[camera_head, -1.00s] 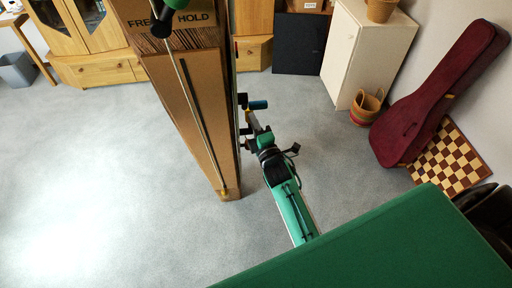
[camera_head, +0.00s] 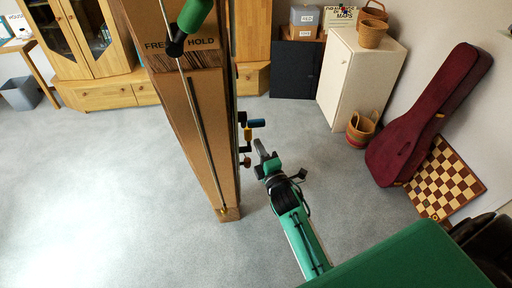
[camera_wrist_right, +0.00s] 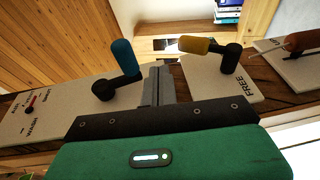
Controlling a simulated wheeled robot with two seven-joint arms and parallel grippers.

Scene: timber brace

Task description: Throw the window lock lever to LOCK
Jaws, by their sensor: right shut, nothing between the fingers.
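Levers stick out from the right side of a timber post (camera_head: 190,120). One has a blue grip (camera_head: 257,123), one a yellow grip (camera_head: 248,134) and one a brown grip (camera_head: 246,162). In the right wrist view the blue lever (camera_wrist_right: 125,57) tilts up from its black pivot. The yellow lever (camera_wrist_right: 195,45) lies on a pale plate (camera_wrist_right: 215,80) marked FREE. Which one is the window lock lever, I cannot tell. My right gripper (camera_head: 262,148) is shut and empty; its fingers (camera_wrist_right: 158,85) show between the blue and yellow levers. My left gripper is not in view.
A white cabinet (camera_head: 355,85), guitar case (camera_head: 430,115) and chessboard (camera_head: 445,180) stand at right.

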